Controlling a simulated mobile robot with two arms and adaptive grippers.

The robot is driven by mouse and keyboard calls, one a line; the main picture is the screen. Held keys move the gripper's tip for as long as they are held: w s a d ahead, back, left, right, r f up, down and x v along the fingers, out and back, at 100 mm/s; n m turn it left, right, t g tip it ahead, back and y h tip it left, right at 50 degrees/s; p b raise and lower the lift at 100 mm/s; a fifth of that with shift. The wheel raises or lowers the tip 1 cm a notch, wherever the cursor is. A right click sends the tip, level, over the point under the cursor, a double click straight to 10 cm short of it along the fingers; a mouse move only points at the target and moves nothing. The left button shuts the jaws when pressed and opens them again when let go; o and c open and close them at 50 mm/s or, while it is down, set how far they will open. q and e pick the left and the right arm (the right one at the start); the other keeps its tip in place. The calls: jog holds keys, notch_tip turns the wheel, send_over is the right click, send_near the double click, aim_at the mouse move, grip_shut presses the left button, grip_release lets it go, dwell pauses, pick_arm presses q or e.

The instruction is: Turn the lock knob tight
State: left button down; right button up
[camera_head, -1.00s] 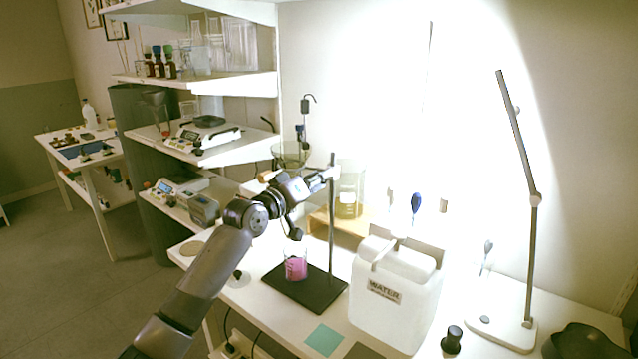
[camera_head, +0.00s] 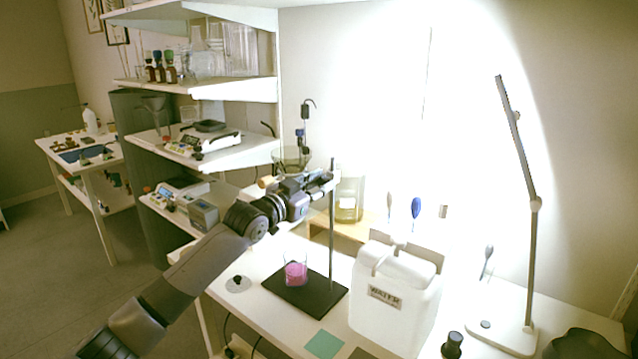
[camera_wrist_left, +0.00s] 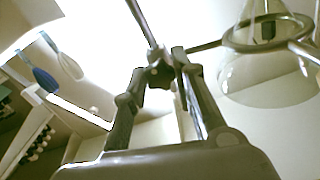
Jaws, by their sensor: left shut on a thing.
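The retort stand has a black base plate (camera_head: 327,296) and an upright rod (camera_head: 332,235) on the bench. My left gripper (camera_head: 326,178) is at the upper part of the rod. In the left wrist view, its fingers (camera_wrist_left: 163,72) are shut on the dark lock knob (camera_wrist_left: 159,76) by the rod. A metal ring (camera_wrist_left: 236,42) extends from the clamp and surrounds a glass vessel (camera_wrist_left: 268,82). In the head view the knob is hidden by the gripper. My right gripper is not in view.
A beaker of pink liquid (camera_head: 295,272) stands on the base plate below the gripper. A white water container (camera_head: 395,305) is close on the right, with a desk lamp (camera_head: 533,250) beyond. Shelves with scales (camera_head: 203,140) rise behind on the left.

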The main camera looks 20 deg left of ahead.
pick_arm(q)
jog(key=shift+r+m, duration=0.1)
jog(key=shift+m, duration=0.5)
jog(key=c, duration=1.3)
grip_release()
jog(key=shift+s, duration=0.15)
jog(key=v, duration=1.1)
jog(key=shift+s+a, duration=0.15)
jog(key=shift+s, duration=0.25)
